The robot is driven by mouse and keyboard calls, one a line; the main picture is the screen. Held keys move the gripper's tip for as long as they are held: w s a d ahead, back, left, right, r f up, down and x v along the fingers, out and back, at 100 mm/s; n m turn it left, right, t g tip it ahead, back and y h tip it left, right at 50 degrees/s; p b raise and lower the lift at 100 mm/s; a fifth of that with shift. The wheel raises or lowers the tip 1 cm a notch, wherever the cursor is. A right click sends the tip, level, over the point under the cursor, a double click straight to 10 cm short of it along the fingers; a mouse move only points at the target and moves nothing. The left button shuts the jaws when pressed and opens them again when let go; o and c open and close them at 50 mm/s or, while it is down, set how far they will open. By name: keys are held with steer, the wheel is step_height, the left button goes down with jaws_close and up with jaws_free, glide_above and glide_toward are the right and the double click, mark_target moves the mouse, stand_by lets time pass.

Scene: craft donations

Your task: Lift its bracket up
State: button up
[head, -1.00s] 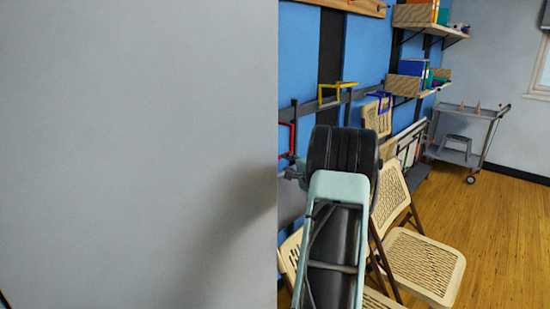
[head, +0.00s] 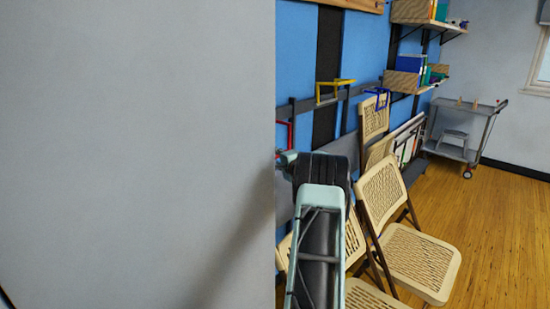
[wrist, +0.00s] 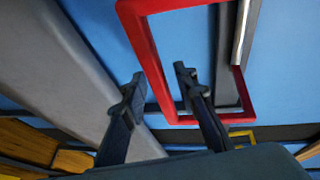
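The red bracket (head: 290,136) is at the wall rail on the far left, partly cut off by the grey surface in the head view. In the wrist view the red bracket (wrist: 142,40) is a large tilted frame close by. My gripper (wrist: 158,77) is open. One finger is left of the bracket's left bar in the picture, the other shows within the frame. I cannot tell whether either touches the bar. In the head view my arm hides most of the gripper.
A yellow bracket (head: 335,83) and a blue bracket (head: 377,91) are farther along the rail. Folding chairs (head: 420,262) stand right of my arm. A large grey surface (head: 130,150) fills the left. A grey cart (head: 465,130) stands at the back; the wooden floor (head: 500,230) at right is clear.

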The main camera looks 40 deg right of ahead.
steer(key=shift+c, duration=0.5)
jaws_close()
